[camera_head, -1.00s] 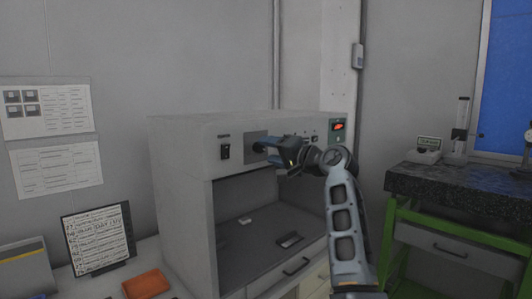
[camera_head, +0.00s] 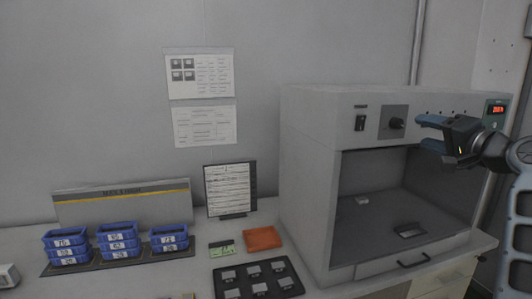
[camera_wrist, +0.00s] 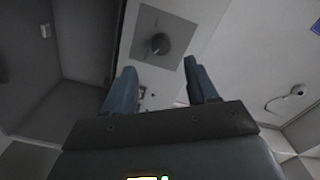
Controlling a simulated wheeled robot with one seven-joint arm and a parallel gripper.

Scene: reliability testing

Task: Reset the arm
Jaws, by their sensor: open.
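My gripper (camera_head: 424,133) is at the right of the head view, in front of the upper panel of a grey cabinet (camera_head: 310,165). Its two blue fingers are apart with nothing between them. A dark round knob (camera_head: 397,123) on a square grey plate sits on the panel, to the left of the fingertips. In the wrist view the knob (camera_wrist: 159,43) lies beyond the open fingers (camera_wrist: 163,90), with a gap and no contact visible. A black switch (camera_head: 360,122) and a red-lit display (camera_head: 497,109) are on the same panel.
Blue labelled bins (camera_head: 118,244) stand in stacks on the bench at the left. A black tray (camera_head: 240,294) with several small pieces, an orange block (camera_head: 262,238) and a propped list (camera_head: 230,190) are left of the cabinet. The cabinet's front is open, with small items inside.

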